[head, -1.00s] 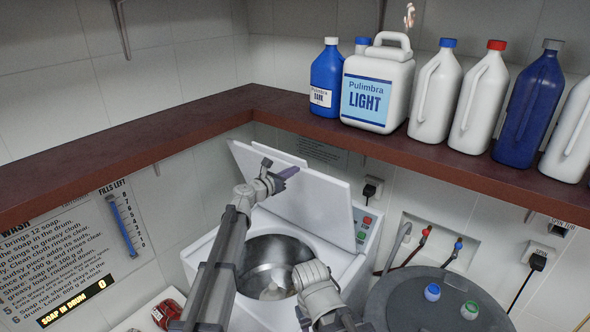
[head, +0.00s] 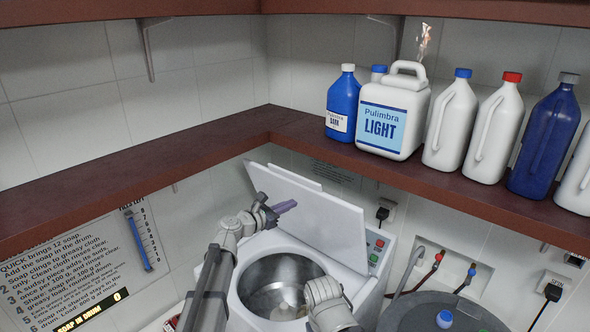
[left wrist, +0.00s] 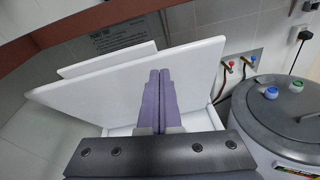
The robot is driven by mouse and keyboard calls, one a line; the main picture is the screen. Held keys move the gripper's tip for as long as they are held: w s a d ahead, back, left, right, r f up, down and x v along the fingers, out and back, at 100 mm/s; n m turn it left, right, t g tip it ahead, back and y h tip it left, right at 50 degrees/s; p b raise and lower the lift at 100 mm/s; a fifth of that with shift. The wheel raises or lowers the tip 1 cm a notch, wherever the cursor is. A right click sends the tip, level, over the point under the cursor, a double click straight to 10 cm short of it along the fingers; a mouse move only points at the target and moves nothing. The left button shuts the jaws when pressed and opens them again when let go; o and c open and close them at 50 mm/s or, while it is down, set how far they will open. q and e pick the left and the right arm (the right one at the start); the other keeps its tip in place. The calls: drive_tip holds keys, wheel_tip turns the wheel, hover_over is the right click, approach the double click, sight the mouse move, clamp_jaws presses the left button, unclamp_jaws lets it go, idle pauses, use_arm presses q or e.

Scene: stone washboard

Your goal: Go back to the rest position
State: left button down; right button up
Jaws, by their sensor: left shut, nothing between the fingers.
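My left gripper (head: 285,207) is raised in front of the open lid (head: 318,212) of the white washing machine (head: 362,295). Its purple fingers are together and empty; they also show in the left wrist view (left wrist: 159,95), pointing at the lid (left wrist: 130,85). I cannot tell whether they touch the lid. My right arm shows at the bottom middle of the head view, in front of the drum opening (head: 275,283); its gripper is not visible. Something pale lies in the steel drum, partly hidden.
A brown shelf (head: 140,162) runs along both walls above the machine. It carries a white "Pulimbra LIGHT" jug (head: 392,115), a blue bottle (head: 342,105) and several other bottles. A grey round-topped tub (left wrist: 270,105) stands right of the machine. Hoses and plugs hang behind.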

use_arm(q)
drive_tip(key=s+f+m+g+y, duration=0.3)
drive_tip(key=s+f+m+g, duration=0.4)
drive_tip(key=s+f+m, duration=0.75)
drive_tip(key=s+a+f+m+g+y, duration=0.4)
drive_tip(key=s+a+m+y, duration=0.3)
drive_tip(key=s+a+m, duration=0.6)
drive_tip(key=s+d+f+b, duration=0.2)
drive_tip(key=d+f+b, duration=0.2)
drive_tip(key=f+b, duration=0.3)
drive_tip(key=s+d+f+m+g+y+b, duration=0.1)
drive_tip(key=s+d+f+b, duration=0.2)
drive_tip(key=f+b, duration=0.5)
drive_tip(key=s+d+f+m+b, duration=0.1)
drive_tip(key=s+d+f+b, duration=0.1)
drive_tip(key=d+f+b, duration=0.3)
wheel_tip(320, 180, down, 3)
drive_tip(key=b, duration=0.3)
drive_tip(key=shift+s+g+y, duration=0.3)
drive_tip(key=shift+s, duration=0.1)
drive_tip(key=shift+m, duration=0.25)
